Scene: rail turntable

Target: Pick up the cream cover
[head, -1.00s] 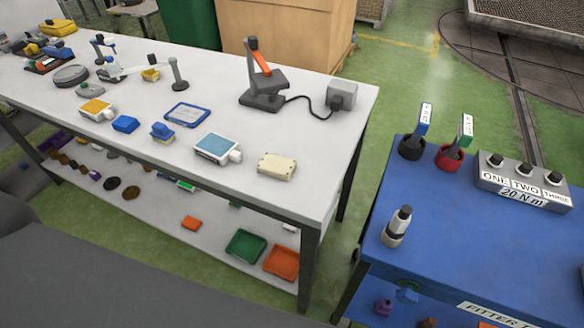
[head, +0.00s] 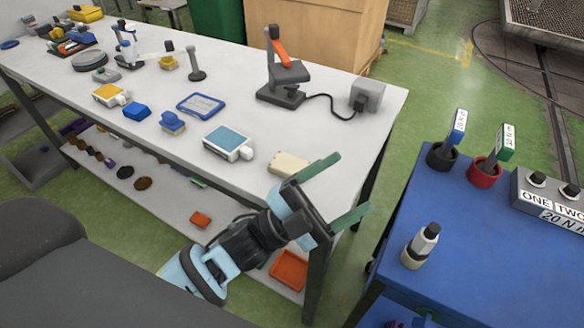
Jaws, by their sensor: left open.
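The cream cover (head: 287,163) is a small pale block lying flat on the white table near its front right corner. My left gripper (head: 345,189) is in the head view, just right of the cover and in front of the table's right end. Its two green fingers are spread apart with nothing between them. The upper finger and the gripper body hide a part of the cover's right and lower side. I cannot tell the exact height of the gripper above the table. My right gripper is not in view.
A black stand with an orange part (head: 280,70) and a grey cabled box (head: 366,95) stand behind. A blue cart (head: 470,240) is at the right.

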